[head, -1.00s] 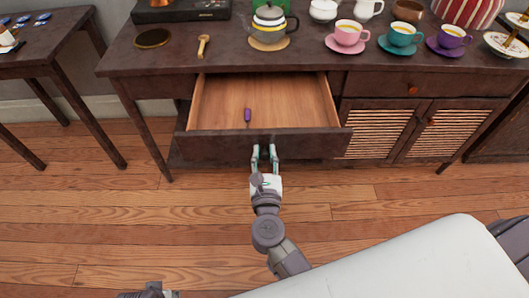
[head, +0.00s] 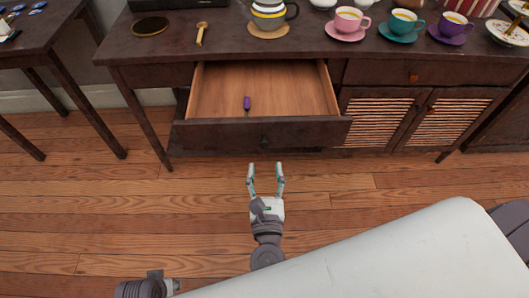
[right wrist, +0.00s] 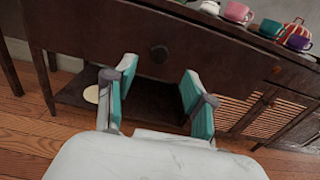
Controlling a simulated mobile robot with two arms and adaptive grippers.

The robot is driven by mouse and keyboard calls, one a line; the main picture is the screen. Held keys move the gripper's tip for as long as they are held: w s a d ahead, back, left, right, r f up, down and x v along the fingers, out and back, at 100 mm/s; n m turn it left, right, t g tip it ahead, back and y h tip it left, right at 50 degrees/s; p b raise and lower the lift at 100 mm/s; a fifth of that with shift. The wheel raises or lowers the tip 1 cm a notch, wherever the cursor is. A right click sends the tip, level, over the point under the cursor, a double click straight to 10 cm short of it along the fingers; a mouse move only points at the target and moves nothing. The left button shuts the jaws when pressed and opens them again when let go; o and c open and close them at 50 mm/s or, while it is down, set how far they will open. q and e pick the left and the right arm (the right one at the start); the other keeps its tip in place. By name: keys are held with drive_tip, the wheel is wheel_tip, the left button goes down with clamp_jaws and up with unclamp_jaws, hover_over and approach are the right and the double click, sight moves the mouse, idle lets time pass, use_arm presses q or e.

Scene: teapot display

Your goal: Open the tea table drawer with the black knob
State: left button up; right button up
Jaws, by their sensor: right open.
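The tea table drawer (head: 215,134) is pulled well out in the head view, its light wooden inside showing. A purple-handled item (head: 247,103) lies in it. The black knob (head: 264,141) is on the middle of the dark drawer front; it also shows in the right wrist view (right wrist: 159,53). My right gripper (head: 265,166) is open and empty in front of the drawer, its fingers apart from the knob and pointing at it. Part of my left arm shows at the lower left edge of the head view; no left fingers are visible.
The table top (head: 225,45) holds a teapot (head: 268,18) on a coaster, cups on saucers, a small golden tool (head: 201,33) and a dark round plate (head: 150,26). Slatted doors (head: 378,116) are right of the drawer. The wooden floor before the drawer is clear.

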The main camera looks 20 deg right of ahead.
drive_tip(key=shift+v, duration=1.6)
